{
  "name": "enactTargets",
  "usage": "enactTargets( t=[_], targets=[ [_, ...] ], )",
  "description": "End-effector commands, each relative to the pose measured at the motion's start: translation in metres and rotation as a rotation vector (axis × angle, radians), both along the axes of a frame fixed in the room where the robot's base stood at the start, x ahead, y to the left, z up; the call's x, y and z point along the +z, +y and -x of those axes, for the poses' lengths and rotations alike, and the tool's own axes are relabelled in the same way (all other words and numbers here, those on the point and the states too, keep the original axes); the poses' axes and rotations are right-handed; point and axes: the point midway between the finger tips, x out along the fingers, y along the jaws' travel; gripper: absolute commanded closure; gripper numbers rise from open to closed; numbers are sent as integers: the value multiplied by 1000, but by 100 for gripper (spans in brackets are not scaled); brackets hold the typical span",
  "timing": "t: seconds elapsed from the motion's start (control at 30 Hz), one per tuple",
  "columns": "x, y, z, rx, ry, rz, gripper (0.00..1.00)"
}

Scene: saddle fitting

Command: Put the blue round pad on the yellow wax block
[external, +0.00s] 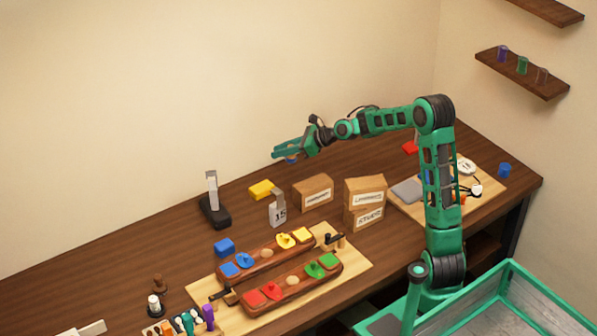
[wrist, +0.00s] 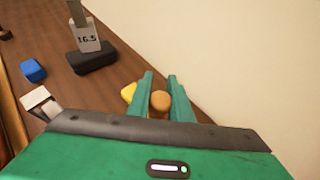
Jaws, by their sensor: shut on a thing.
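My gripper (external: 276,154) is raised above the back of the table. In the wrist view its fingers (wrist: 160,80) are shut on a round brown knob (wrist: 160,101). A bit of blue, the blue round pad (external: 291,160), shows just under the fingers in the external view; the rest is hidden. The yellow wax block (external: 261,189) lies on the table below and a little left of the gripper. In the wrist view the yellow block (wrist: 128,93) shows beside the left finger, partly covered. The pad is held apart from the block.
A black stand with a grey plate (external: 215,208) is left of the block. A grey 15 tag (external: 278,213) and cardboard boxes (external: 313,192) stand right and in front. Wooden holders with coloured pieces (external: 267,254) and a blue block (external: 224,247) are nearer the front.

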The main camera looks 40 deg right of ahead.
Motion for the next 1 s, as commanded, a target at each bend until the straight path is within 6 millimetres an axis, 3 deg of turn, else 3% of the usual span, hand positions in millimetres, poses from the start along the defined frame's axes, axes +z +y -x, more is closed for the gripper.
enactTargets(
  t=[0.03, 0.2, 0.4, 0.5, 0.67, 1.0],
  targets=[
    [1, 25, 2, 44, 0, -2, 100],
    [4, 101, 14, 178, -2, -1, 100],
    [8, 165, 30, 291, -2, 1, 100],
    [10, 182, 35, 323, -3, 1, 100],
    [6, 188, 35, 343, -1, 2, 100],
    [-31, 141, -5, 342, 0, 0, 100]
  ],
)
